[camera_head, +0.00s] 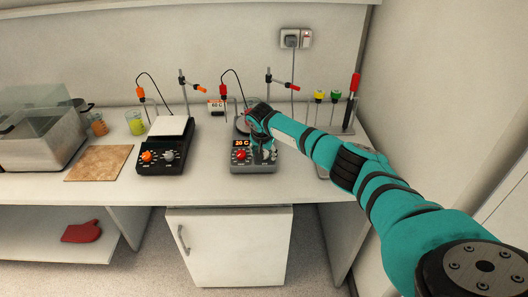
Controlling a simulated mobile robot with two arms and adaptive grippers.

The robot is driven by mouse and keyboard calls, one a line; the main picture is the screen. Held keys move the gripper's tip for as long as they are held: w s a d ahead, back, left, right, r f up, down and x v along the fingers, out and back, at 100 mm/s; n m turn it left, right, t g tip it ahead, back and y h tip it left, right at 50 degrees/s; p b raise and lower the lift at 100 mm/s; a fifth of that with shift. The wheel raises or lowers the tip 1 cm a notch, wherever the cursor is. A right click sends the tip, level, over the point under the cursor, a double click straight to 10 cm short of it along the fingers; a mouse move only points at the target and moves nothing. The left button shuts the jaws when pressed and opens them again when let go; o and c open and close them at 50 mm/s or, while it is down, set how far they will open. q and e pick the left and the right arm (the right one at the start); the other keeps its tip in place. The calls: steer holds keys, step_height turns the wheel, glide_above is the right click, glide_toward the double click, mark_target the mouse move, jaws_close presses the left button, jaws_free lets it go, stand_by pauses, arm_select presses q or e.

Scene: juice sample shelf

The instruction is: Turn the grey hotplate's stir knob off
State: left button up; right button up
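The grey hotplate (253,167) stands on the bench in the middle of the head view. Its front panel has a lit display (241,142) reading 20 C and a red knob (241,155) on the left. My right gripper (264,152) reaches down over the right part of this panel, at the place to the right of the red knob. It covers that part, so the stir knob there cannot be made out clearly. Whether the fingers touch the knob, and whether they are open or shut, is too small to tell. My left gripper is not in view.
A black hotplate (161,165) with a white top stands to the left, then a brown board (98,163), beakers and a water bath (42,148). Stands with probes rise behind the hotplates. A rack with a red-handled tool (353,88) stands at right.

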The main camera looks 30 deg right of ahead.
steer(key=shift+f, duration=0.2)
jaws_close()
stand_by(0.4)
